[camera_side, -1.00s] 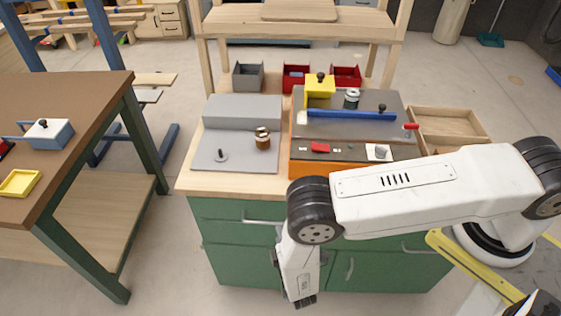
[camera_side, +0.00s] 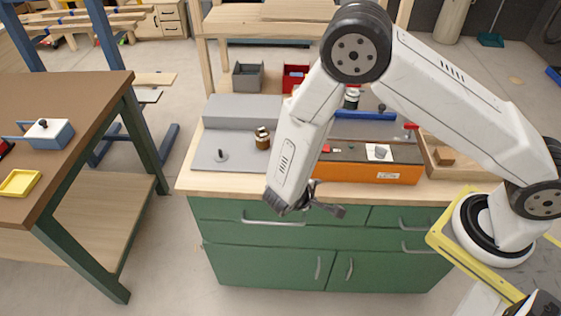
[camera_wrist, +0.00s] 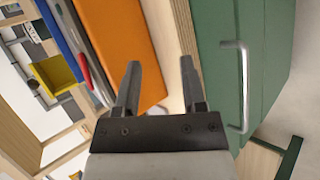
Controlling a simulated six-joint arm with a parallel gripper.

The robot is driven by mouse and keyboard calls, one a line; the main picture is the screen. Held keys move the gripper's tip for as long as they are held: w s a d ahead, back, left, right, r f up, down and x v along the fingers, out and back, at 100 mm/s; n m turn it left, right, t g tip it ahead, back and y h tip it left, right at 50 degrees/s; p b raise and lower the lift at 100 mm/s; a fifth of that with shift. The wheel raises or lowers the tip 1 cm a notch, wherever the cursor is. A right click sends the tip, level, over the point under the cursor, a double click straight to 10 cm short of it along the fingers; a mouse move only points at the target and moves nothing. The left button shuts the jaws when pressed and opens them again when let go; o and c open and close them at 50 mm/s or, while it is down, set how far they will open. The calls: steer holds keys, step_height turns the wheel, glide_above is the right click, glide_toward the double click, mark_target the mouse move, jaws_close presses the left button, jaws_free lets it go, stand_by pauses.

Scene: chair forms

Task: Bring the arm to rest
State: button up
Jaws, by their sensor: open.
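My gripper (camera_side: 328,200) hangs in front of the bench's front edge in the side view, beside the green cabinet drawers. In the wrist view my gripper (camera_wrist: 160,80) has two dark fingers spread apart with nothing between them. Past the fingers lie the orange side of the tool box (camera_wrist: 130,35) and the green cabinet front (camera_wrist: 225,35). My raised arm hides part of the bench's back in the side view.
The wooden bench top (camera_side: 235,184) carries a grey fixture (camera_side: 240,110), a brown cylinder (camera_side: 262,139) and the orange-sided box (camera_side: 365,172). A wooden tray (camera_side: 465,165) is at right. A brown table (camera_side: 75,95) stands left, with clear floor between.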

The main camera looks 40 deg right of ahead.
steer(key=s+d+r+m+y, duration=0.2)
steer(key=r+y, duration=0.3)
steer(key=r, duration=0.4)
steer(key=s+d+r+m+y, duration=0.2)
steer(key=s+d+r+y, duration=0.2)
steer(key=r, duration=0.5)
steer(key=shift+s+m+t+y, duration=0.25)
steer(key=shift+m+t+y, duration=0.15)
steer(key=shift+f, duration=0.1)
